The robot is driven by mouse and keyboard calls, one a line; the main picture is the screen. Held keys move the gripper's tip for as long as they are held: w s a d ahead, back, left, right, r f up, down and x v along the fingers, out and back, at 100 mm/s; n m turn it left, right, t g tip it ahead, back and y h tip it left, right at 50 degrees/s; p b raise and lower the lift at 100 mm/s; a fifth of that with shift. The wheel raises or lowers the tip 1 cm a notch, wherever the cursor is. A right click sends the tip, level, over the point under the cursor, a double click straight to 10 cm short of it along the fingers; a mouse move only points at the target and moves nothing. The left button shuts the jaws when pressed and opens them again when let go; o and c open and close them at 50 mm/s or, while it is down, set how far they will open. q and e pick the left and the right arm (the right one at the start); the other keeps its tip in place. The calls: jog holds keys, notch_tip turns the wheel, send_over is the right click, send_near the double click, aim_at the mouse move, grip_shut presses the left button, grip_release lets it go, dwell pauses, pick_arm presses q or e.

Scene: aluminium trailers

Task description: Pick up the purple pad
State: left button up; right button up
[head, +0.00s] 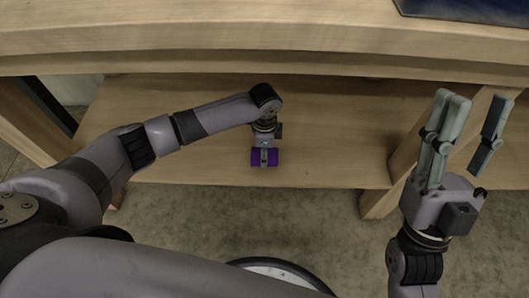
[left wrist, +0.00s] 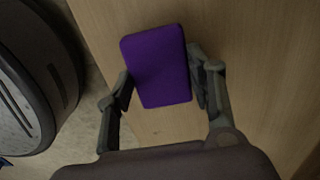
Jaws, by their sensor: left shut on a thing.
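The purple pad (left wrist: 157,67) is a flat, rounded rectangle between the two fingers of my left gripper (left wrist: 160,80) in the left wrist view. The fingers touch its two long sides, so the gripper is shut on it. In the head view the purple pad (head: 275,157) shows at both sides of my left gripper (head: 264,155), over the wooden lower shelf near its front edge. I cannot tell whether the pad rests on the shelf or is just above it. My right gripper (head: 470,135) is open and empty at the right, its fingers pointing up.
The wooden lower shelf (head: 330,130) is bare around the pad. A thick wooden top (head: 250,35) overhangs it at the back, with a dark flat object (head: 470,10) at its right. Wooden supports (head: 382,203) stand at the right. The floor (head: 310,230) lies in front.

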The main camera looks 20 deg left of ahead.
pick_arm(q)
notch_tip(320, 180, up, 4)
jog(key=shift+r+p, duration=0.1)
jog(key=shift+p, duration=0.8)
notch_tip(320, 180, up, 4)
jog(key=shift+f+p, duration=0.1)
jog(key=shift+p, duration=0.7)
jog(key=shift+r, duration=0.25)
pick_arm(e)
jog(key=w+f+g+h, duration=0.3)
jog(key=w+f+g, duration=0.6)
jog(key=f, duration=0.3)
jog(key=shift+w+a+f+g+h, duration=0.15)
jog(key=shift+a+f+g+h, duration=0.15)
jog(key=shift+a+g, duration=0.1)
pick_arm(q)
jog(key=shift+o, duration=1.3)
jog(key=c, duration=0.5)
jog(key=shift+o, duration=0.2)
